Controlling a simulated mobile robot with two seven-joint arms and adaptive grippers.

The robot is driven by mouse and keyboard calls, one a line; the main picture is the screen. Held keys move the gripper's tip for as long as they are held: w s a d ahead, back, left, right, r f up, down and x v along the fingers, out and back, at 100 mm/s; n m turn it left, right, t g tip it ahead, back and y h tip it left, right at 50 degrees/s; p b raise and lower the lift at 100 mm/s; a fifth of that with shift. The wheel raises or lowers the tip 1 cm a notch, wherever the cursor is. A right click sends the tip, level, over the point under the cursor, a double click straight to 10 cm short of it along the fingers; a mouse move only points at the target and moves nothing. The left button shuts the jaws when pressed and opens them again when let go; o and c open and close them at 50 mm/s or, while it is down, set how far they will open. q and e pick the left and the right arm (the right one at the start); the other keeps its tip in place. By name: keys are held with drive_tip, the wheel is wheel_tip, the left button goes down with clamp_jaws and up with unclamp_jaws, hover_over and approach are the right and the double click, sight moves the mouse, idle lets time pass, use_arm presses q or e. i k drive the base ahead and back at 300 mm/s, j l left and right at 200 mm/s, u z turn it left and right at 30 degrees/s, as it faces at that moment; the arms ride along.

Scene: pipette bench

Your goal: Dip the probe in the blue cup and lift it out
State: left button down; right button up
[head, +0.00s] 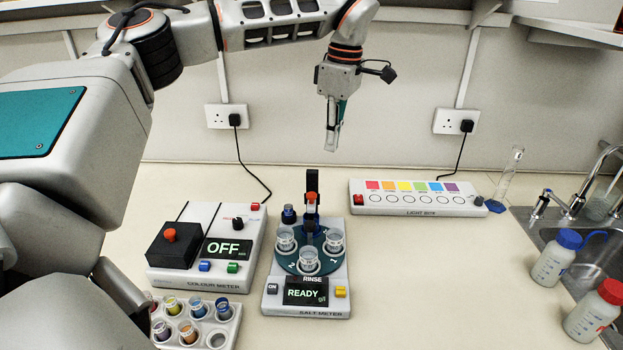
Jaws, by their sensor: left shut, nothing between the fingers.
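The salt meter (300,301) stands in the middle of the bench, its display reading READY. A dark upright post (311,178) with an orange-red knob (311,197) rises at its back; I cannot make out the probe itself. Three clear cups sit on its dark teal turntable (310,240): left (286,240), right (334,240) and front (308,262). I cannot tell which is the blue cup. A blue knob (289,214) stands at the back left. My left gripper (332,148) is shut and empty, pointing down above and behind the meter, apart from it. My right gripper is not in view.
The colour meter (207,286), reading OFF, stands left of the salt meter. A rack (238,318) of coloured cups is in front of it. The light box (417,210) is back right. Two bottles (556,256) (594,310) stand near the sink (560,225). Bench right of the salt meter is clear.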

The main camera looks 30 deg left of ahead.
sight(310, 199)
drive_tip(key=k, duration=1)
